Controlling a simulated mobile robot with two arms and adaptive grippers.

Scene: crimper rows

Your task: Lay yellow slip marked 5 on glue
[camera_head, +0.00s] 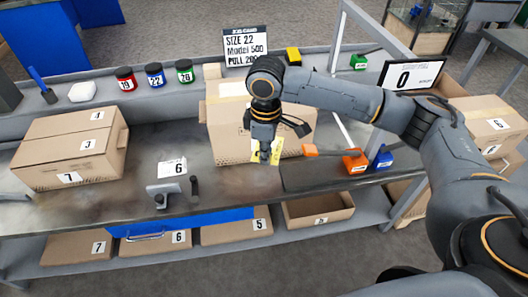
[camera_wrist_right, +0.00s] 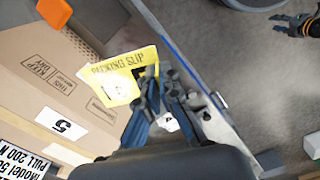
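The yellow slip (camera_wrist_right: 120,74) reads "PACKING SLIP" in the wrist view; its number is not readable. My right gripper (camera_wrist_right: 158,88) is shut on one edge of it. In the head view my right gripper (camera_head: 264,153) is at the front side of the middle carton, with bits of the slip (camera_head: 257,168) showing beside the fingers. The carton (camera_wrist_right: 55,85) has a label 5 in the wrist view, and the slip overlaps its edge there. I cannot tell whether they touch. No glue is discernible. A small dark part with orange, perhaps my left gripper, shows in the wrist view.
A carton marked 7 (camera_head: 70,150) stands left on the bench. A grey tool with a 6 card (camera_head: 172,168) stands front centre. Orange (camera_head: 355,161) and blue bins stand right. Jars line the back shelf. Several cartons, including one marked 5 (camera_head: 237,229), are below.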

